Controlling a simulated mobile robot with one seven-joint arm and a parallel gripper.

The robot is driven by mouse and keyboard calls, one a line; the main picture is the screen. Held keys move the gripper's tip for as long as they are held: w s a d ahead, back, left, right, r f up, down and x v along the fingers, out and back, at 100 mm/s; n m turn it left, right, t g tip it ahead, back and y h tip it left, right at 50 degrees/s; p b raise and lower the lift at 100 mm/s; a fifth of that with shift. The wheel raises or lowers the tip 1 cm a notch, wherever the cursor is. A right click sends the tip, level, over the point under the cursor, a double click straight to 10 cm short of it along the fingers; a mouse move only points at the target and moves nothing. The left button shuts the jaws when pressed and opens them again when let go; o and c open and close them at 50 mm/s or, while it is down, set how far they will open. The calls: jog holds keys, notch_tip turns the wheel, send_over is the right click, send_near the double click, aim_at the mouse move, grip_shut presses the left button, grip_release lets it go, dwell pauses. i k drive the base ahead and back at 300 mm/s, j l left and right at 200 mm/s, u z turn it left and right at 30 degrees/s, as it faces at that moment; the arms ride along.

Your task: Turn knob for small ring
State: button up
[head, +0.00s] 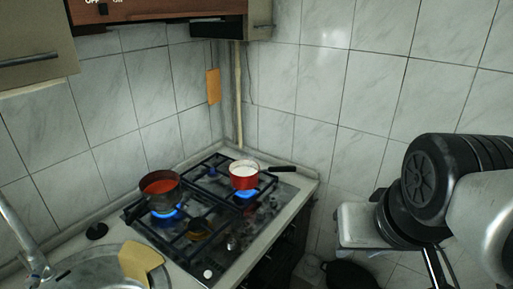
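A gas hob (262,226) with black grates is set in the counter. Small knobs sit along its front right side; a white one (208,273) is at the near end, and silvery ones (231,243) are farther along. Blue flames burn under a dark pot with red contents (160,187) on the left and under a red pot with white contents (244,174) at the right. I cannot tell which knob serves the small ring. My arm is at the right, apart from the hob. What seems to be my gripper's silvery body (366,224) shows there, but no fingertips can be made out.
The red pot's black handle (282,168) sticks out rightward over the hob edge. A sink (95,268) with a tap (32,255) and a tan item (139,261) lies at the left. A dark pan (350,275) is low at the bottom. Tiled walls stand behind the hob.

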aim_at(260, 216)
jog(key=k+u, duration=0.1)
jog(key=u, duration=0.35)
jog(key=i+l+u, duration=0.55)
jog(key=l+u, duration=0.3)
jog(key=i+l+u, duration=0.15)
jog(key=l+u, duration=0.15)
jog(key=l, duration=0.25)
